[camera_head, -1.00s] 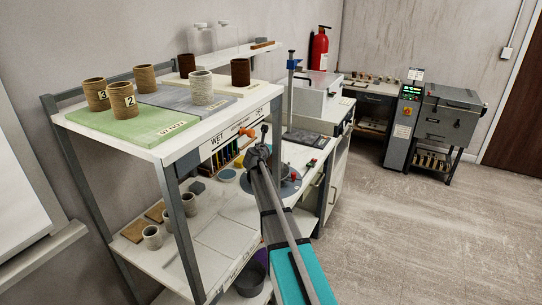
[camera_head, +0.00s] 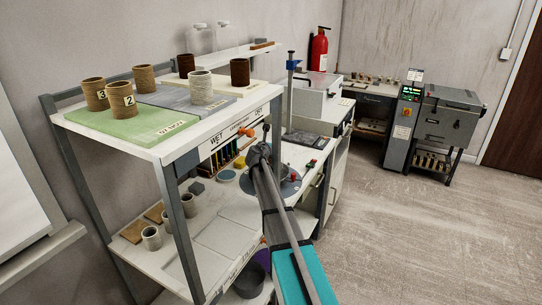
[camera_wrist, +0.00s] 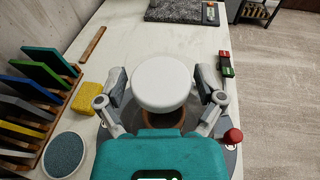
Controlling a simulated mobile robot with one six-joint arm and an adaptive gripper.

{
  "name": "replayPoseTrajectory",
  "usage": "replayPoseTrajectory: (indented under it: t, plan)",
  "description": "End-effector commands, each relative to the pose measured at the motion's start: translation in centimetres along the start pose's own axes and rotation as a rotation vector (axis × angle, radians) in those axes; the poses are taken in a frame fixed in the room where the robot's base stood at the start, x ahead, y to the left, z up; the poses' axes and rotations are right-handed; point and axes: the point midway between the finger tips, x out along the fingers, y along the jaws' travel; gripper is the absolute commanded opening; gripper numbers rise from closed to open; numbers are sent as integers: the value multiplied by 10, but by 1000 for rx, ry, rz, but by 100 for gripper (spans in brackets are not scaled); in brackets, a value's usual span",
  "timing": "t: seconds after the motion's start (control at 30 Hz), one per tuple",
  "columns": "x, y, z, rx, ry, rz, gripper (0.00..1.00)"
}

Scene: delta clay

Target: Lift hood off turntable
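A round white top (camera_wrist: 163,83), which looks like the hood's, is in the middle of the wrist view. A brownish round form shows just below its near edge. The grey turntable disc (camera_head: 291,187) is on the bench in the head view, partly behind my arm. My gripper (camera_wrist: 162,90) is open, with one finger on each side of the white top. The fingers look very close to its sides; I cannot tell whether they touch. My gripper's body hides the near part of the turntable, and the hood cannot be made out in the head view.
A rack of coloured slats (camera_wrist: 35,95), a yellow sponge (camera_wrist: 87,98) and a blue-grey disc (camera_wrist: 63,154) lie left of the gripper. A red knob (camera_wrist: 233,136) and a red-green switch box (camera_wrist: 226,64) are on the right. The shelf (camera_head: 215,137) overhangs the bench.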

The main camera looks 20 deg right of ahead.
Motion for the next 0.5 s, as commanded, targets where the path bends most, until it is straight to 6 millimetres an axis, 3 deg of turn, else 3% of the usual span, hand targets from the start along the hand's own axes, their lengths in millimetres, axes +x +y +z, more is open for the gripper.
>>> replayPoseTrajectory:
  t: [0.07, 0.33, 0.5]
  plan:
    - [0, 0, 0, 0, 0, 0, 59]
    - [0, 1, 0, 0, 0, 1, 9]
    - [0, 1, 0, 0, 0, 1, 7]
